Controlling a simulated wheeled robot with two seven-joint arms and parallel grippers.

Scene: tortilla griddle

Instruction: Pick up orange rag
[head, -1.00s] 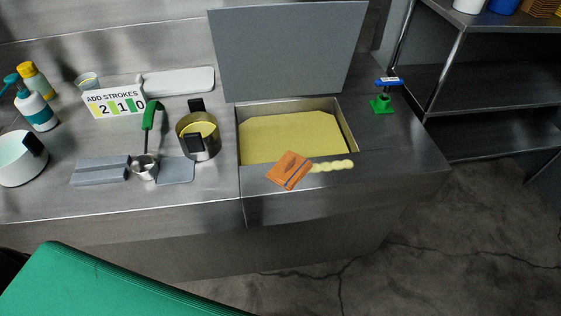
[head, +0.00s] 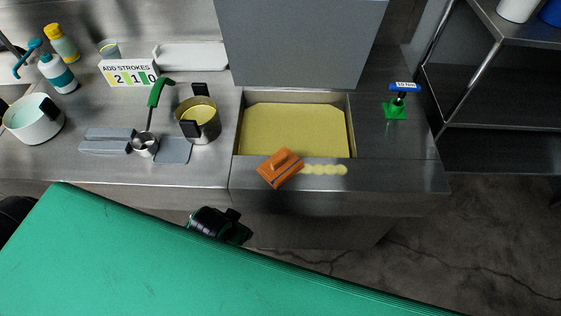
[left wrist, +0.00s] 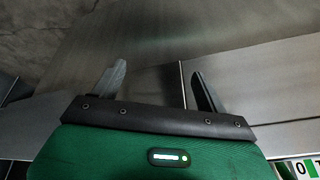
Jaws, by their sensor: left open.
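The orange rag (head: 281,168) lies folded on the front ledge of the steel counter, at the front rim of the yellow griddle well. A raised fold stands on its top. My left gripper (head: 236,228) shows dark below the counter's front edge in the head view, lower left of the rag and apart from it. In the left wrist view its two fingers (left wrist: 155,85) are spread with nothing between them, facing bare steel. The rag is not in the left wrist view. My right gripper is in neither view.
Yellow blobs (head: 324,170) trail right of the rag. The griddle well (head: 294,130) has an upright grey lid (head: 300,40) behind it. A steel pot (head: 199,121), a ladle (head: 145,144) and a white pot (head: 33,119) stand left. A green-based tool (head: 396,108) stands right.

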